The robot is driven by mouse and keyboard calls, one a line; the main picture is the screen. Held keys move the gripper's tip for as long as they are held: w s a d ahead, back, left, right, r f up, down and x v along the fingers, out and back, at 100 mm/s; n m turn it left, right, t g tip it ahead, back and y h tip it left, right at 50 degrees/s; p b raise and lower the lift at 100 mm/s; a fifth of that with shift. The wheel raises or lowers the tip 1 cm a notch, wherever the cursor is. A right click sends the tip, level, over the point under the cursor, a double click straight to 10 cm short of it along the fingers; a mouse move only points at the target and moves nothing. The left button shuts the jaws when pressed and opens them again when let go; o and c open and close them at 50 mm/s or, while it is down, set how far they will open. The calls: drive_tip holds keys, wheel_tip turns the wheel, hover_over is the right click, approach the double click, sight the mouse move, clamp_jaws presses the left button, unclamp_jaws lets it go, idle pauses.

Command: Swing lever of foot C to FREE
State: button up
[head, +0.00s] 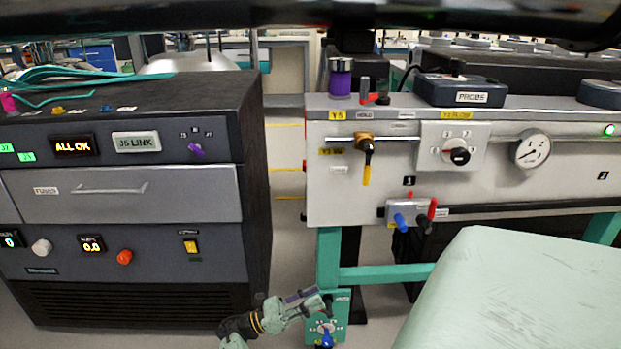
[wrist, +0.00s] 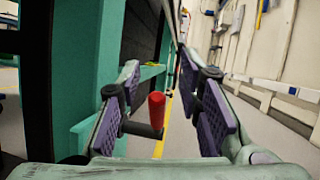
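A lever with a red grip (wrist: 157,110) on a dark arm stands between the fingers of my gripper (wrist: 160,82) in the wrist view. The fingers are apart; the lever is nearer the left pad, with a clear gap to the right pad. I cannot tell whether it touches the left pad. In the head view my gripper (head: 322,302) is low, in front of a teal foot plate (head: 341,304) under the bench. The plate has a white dial and a blue knob (head: 327,341). The red grip is not visible there, and no foot letter is legible.
A teal bench leg (head: 328,255) and crossbar (head: 385,274) stand close by the gripper. A dark rack cabinet (head: 258,180) is on the left. Floor shows between cabinet and bench.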

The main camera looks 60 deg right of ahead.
wheel_tip(320, 180, up, 8)
drive_tip(key=shift+f, duration=0.1)
idle(0.7)
